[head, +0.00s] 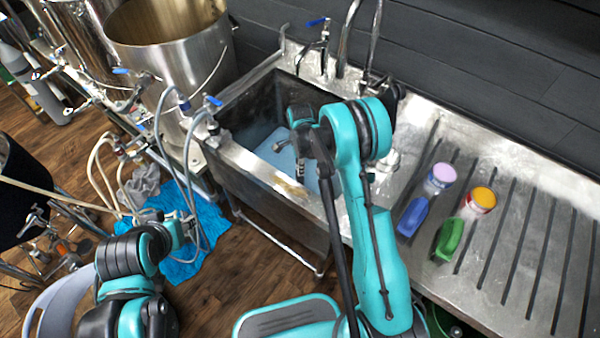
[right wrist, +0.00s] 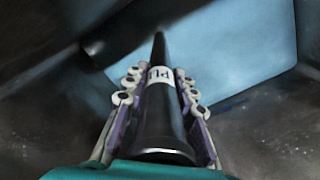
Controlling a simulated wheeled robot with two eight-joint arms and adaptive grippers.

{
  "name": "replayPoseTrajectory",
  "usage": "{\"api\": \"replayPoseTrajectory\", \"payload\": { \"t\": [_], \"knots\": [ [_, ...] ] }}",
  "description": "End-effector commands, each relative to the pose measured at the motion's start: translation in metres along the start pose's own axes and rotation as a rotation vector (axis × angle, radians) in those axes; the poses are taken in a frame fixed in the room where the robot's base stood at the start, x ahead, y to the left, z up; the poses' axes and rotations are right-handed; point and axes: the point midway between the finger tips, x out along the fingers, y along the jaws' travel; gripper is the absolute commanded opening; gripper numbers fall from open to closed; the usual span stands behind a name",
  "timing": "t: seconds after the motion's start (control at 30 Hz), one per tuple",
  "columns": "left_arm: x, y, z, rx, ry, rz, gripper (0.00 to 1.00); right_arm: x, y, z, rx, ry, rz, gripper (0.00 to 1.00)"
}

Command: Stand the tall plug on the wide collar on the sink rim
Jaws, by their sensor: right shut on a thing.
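The tall plug (right wrist: 158,115) is a long black tapered piece with a white lettered band, seen in the right wrist view. My right gripper (right wrist: 155,85) is shut on it, with a finger along each side. The plug's narrow end points away from the wrist. In the head view my right gripper (head: 300,170) hangs over the sink close to its front rim (head: 250,168), and the plug is hard to make out there. I cannot clearly make out the wide collar; a small brownish patch shows on the rim below the gripper.
The sink basin (head: 253,107) has a pale blue bottom. Taps stand behind the sink. A steel kettle (head: 175,70) and hoses are at the left.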

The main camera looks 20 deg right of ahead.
Motion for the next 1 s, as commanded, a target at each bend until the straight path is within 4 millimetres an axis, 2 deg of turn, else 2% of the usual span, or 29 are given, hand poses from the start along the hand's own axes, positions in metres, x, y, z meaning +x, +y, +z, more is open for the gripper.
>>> {"api": "replayPoseTrajectory", "payload": {
  "t": [0.03, 0.3, 0.6, 1.0],
  "knots": [
    [-0.005, 0.0, -0.004, 0.0, 0.0, 0.0, 0.4, -0.012, 0.0, 0.0, 0.0, 0.0, 0.0, 0.0],
    [-0.021, 0.0, -0.015, 0.0, 0.0, 0.0, 0.4, -0.066, 0.0, 0.0, 0.0, 0.0, 0.0, 0.0],
    [-0.038, 0.0, -0.027, 0.0, 0.0, 0.0, 0.4, -0.11, 0.0, 0.0, 0.0, 0.0, 0.0, 0.0],
    [-0.061, 0.0, -0.043, 0.0, 0.0, 0.0, 0.4, -0.158, 0.0, 0.0, 0.0, 0.0, 0.0, 0.0]
  ]
}}
